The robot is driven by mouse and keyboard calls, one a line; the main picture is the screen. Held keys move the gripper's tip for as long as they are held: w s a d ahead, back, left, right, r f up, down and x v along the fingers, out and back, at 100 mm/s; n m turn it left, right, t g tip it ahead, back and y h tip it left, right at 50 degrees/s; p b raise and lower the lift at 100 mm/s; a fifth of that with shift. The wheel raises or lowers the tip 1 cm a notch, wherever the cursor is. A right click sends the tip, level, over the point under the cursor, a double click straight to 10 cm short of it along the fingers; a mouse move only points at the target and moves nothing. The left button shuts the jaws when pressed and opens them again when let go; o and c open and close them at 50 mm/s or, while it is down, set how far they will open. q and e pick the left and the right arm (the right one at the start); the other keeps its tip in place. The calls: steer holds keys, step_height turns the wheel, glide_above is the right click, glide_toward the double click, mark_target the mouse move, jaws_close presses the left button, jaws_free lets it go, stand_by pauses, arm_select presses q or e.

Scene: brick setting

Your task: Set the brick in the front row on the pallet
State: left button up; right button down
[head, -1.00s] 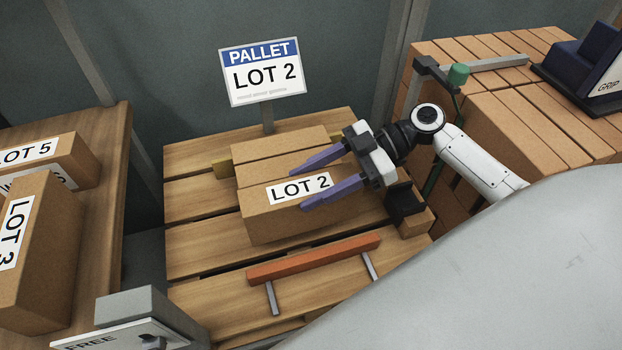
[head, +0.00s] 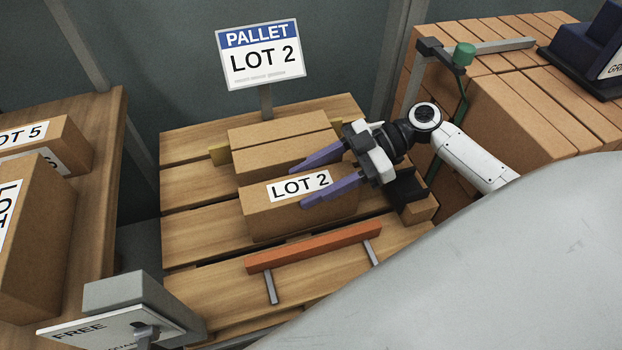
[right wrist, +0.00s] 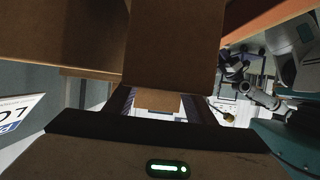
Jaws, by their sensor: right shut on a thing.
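The held brick (head: 285,222) is a brown box with a white LOT 2 label. In the right wrist view, a brown brick face (right wrist: 175,45) fills the upper middle. My left gripper is out of view.
An orange bar on two grey legs (head: 315,248) lies along the pallet's front. A small block with a black piece (head: 408,190) is at its right. The LOT 2 sign (head: 260,57) stands behind. Labelled boxes (head: 35,220) are at left, stacked bricks (head: 520,125) at right.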

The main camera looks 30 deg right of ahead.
mark_target(344, 174)
steer(key=shift+f, duration=0.1)
steer(key=c, duration=0.7)
jaws_free()
steer(key=shift+s+f, duration=0.1)
steer(key=shift+f, duration=0.25)
steer(key=shift+d+r+b, duration=0.15)
steer(key=shift+d+b, duration=0.2)
steer(key=v, duration=0.5)
steer(key=shift+d+r+b, duration=0.2)
steer(key=shift+b, duration=0.2)
steer(key=shift+s+d+r, duration=0.2)
steer(key=shift+d+r, duration=0.2)
steer(key=shift+d, duration=0.15)
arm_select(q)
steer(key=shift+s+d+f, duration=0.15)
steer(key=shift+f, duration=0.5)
